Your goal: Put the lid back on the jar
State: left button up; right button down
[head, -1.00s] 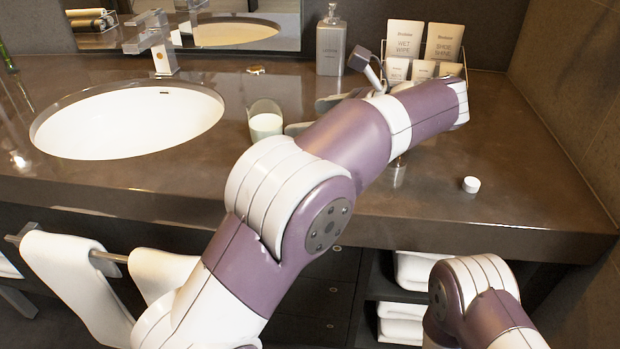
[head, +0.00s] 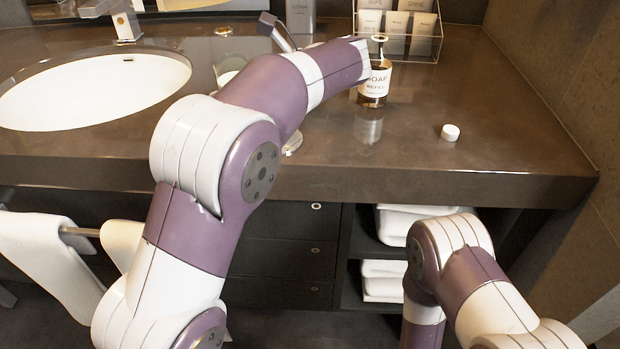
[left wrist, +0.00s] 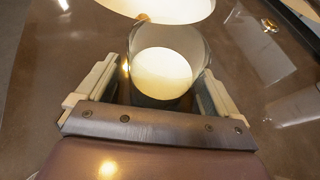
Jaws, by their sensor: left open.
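A clear glass jar (left wrist: 165,62) with pale cream contents stands between the fingers of my left gripper (left wrist: 158,78) in the left wrist view. The fingers are open, one on each side; I cannot tell whether they touch the glass. A small white round cap (head: 450,132) lies on the counter at right. My right gripper is out of view.
An amber soap bottle (head: 375,82) stands upright just right of my left arm. A clear rack of packets (head: 398,35) is behind it. The white sink (head: 90,92) is at left. The right part of the counter (head: 500,130) is mostly clear.

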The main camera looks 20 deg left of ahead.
pick_arm(q)
jog(key=shift+w+a+f, duration=0.1)
jog(key=shift+a+f, duration=0.15)
jog(key=shift+a, duration=0.35)
jog(key=c, duration=1.2)
